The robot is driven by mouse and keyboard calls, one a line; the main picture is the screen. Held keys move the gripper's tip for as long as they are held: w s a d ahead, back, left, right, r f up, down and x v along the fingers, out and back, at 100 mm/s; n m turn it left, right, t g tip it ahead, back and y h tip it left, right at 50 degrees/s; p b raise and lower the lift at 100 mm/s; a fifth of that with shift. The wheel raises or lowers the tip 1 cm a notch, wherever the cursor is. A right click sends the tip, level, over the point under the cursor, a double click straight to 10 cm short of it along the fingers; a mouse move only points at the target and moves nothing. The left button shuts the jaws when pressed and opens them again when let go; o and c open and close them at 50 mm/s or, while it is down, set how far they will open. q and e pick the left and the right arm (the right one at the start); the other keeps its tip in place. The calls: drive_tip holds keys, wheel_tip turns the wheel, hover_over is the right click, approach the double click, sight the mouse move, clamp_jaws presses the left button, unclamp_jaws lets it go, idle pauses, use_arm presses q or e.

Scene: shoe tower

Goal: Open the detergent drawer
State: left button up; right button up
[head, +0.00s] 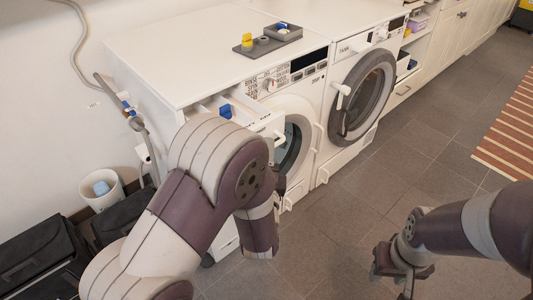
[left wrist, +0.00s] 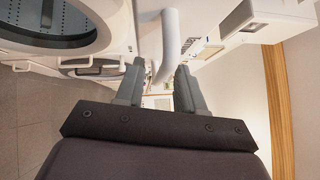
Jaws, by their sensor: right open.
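The detergent drawer (head: 238,116) of the nearer washing machine (head: 300,105) is pulled out from its front in the head view, with a blue part inside it. My left arm hides part of the machine's front. My left gripper (left wrist: 158,72) shows in the left wrist view with its two fingers apart. A white curved handle (left wrist: 171,35) is beyond and between its fingertips; I cannot tell whether they touch it. In the head view the left gripper is hidden behind my own arm. My right gripper (head: 394,280) is open and empty over the floor at the lower right.
A second machine (head: 362,95) with a round door stands to the right. A grey tray (head: 266,42) with small items lies on the worktop. A white bin (head: 102,190) and black boxes (head: 45,255) stand at the left. The tiled floor (head: 420,150) in front is clear.

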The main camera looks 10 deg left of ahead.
use_arm(q)
drive_tip(key=s+d+f+p, duration=0.1)
drive_tip(key=s, duration=1.1)
drive_tip(key=shift+s+d+f, duration=0.2)
drive_tip(key=shift+s+f, duration=0.05)
drive_tip(key=shift+f, duration=0.05)
drive_tip(key=w+a+f+n+g+h, duration=0.2)
drive_tip(key=w+f+n+g+h, duration=0.1)
drive_tip(key=f+n+g, duration=0.65)
drive_tip(key=s+a+r+n+g, duration=0.3)
drive_tip(key=s+a+n+g, duration=0.4)
drive_tip(key=s+n+g, duration=0.15)
wheel_tip(320, 180, up, 29)
drive_tip(key=s+p, duration=0.2)
drive_tip(key=p, duration=2.7)
drive_tip(key=shift+a+y, duration=0.3)
drive_tip(key=shift+a, duration=0.05)
